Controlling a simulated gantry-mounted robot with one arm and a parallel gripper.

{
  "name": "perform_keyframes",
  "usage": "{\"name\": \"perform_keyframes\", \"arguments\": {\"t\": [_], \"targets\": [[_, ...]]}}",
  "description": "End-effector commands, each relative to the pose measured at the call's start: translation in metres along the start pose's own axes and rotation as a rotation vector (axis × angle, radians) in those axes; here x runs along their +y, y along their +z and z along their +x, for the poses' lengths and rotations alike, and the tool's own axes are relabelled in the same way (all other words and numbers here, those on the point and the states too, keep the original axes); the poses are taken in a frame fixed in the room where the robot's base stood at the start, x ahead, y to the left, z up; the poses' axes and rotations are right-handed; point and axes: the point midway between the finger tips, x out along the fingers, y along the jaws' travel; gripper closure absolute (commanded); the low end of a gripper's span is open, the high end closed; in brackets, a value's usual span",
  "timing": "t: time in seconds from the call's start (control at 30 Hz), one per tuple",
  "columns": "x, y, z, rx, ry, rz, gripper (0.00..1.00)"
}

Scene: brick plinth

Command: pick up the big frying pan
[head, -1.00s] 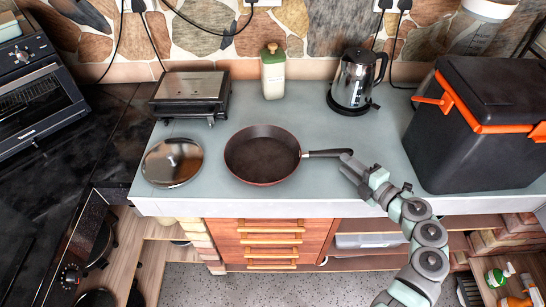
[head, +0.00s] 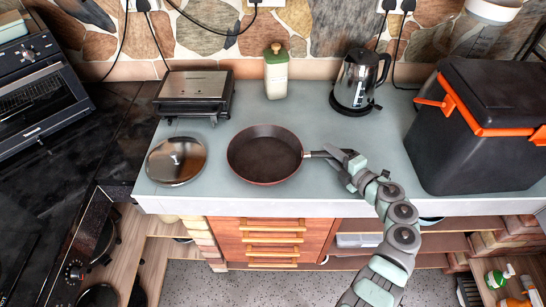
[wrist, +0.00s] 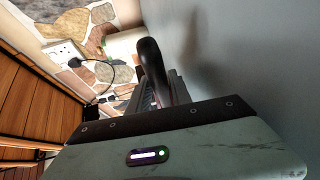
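The big frying pan (head: 264,154) is dark with a reddish-brown rim. It sits upright on the grey-blue counter, its handle pointing right. My gripper (head: 343,161) is at the outer part of the handle, on the right. In the wrist view the dark handle (wrist: 153,62) runs between the two ridged fingers of my gripper (wrist: 152,93). Whether the fingers press on the handle or only stand around it cannot be told. The pan's bowl does not show in the wrist view.
A grill (head: 194,93), a green-capped bottle (head: 276,73) and a kettle (head: 355,82) stand behind. A black cool box (head: 474,130) with orange trim is right of my arm. The counter (head: 300,197) is clear in front.

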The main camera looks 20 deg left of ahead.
Motion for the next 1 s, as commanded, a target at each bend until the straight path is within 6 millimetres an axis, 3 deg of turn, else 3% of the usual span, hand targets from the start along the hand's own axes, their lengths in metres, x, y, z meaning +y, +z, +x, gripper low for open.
{"name": "perform_keyframes", "arguments": {"t": [0.3,1.0], "targets": [[-0.0001,-0.0001,-0.0001,0.000,0.000,0.001,1.00],[0.0001,-0.0003,0.0000,0.001,0.000,0.000,1.00]]}}
